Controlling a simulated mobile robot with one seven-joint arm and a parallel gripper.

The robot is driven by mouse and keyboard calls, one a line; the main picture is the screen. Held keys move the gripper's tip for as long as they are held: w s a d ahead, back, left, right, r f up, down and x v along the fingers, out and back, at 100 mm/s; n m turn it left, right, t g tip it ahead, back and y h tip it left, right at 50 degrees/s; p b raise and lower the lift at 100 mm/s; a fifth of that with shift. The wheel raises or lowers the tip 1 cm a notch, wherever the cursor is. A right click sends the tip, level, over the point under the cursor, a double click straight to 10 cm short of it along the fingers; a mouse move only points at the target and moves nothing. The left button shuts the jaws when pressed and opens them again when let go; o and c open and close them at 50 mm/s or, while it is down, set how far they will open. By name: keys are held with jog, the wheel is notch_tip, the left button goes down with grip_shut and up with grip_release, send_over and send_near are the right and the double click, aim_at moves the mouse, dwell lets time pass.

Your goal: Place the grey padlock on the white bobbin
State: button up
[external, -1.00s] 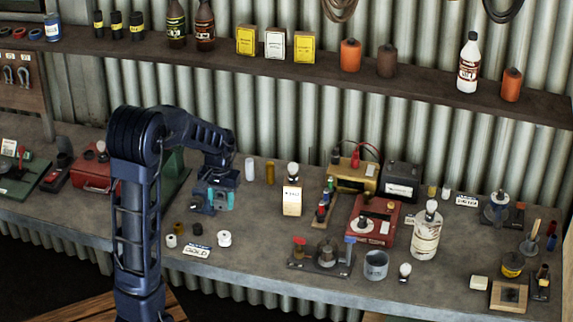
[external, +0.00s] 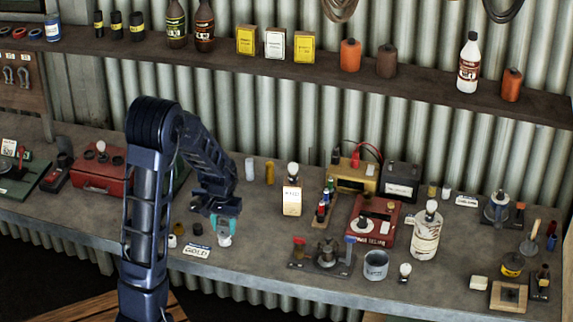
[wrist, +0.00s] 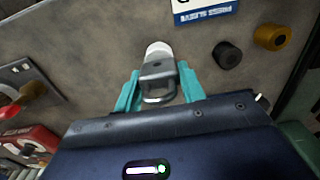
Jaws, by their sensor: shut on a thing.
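The grey padlock (wrist: 157,71) is between the teal fingers of my gripper (wrist: 155,88), which is shut on it. Its shackle points toward the wrist camera. The white bobbin (wrist: 158,48) shows just past the padlock in the wrist view, partly hidden by it. In the external view my gripper (external: 224,223) is directly over the white bobbin (external: 224,240) on the bench. The padlock is too small there to make out clearly. I cannot tell whether padlock and bobbin touch.
A black bobbin (wrist: 227,55) and an ochre bobbin (wrist: 270,37) stand nearby, with a lettered card (external: 197,250) in front. A tool stand with a red knob (external: 299,246) is to the right. The bench (external: 262,220) between is clear.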

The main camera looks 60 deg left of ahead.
jog(key=shift+f, duration=0.1)
jog(key=o, duration=1.1)
jog(key=shift+c, duration=0.2)
notch_tip(320, 180, up, 12)
jog(key=shift+d+r, duration=0.1)
jog(key=shift+r, duration=0.1)
jog(key=d+r+m+t, duration=0.1)
jog(key=d+r, duration=0.2)
jog(key=d, duration=0.2)
jog(key=d+r+m, duration=0.1)
jog(key=d+r, duration=0.2)
jog(key=d, duration=0.3)
jog(key=s+d+r+m+t, duration=0.1)
jog(key=s+d+r+m, duration=0.2)
jog(key=s+d, duration=0.4)
jog(key=s+d+r+m+t, duration=0.2)
jog(key=s+d, duration=0.6)
jog(key=d, duration=0.8)
notch_tip(320, 180, up, 2)
jog(key=shift+m+t, duration=0.3)
jog(key=shift+m, duration=0.7)
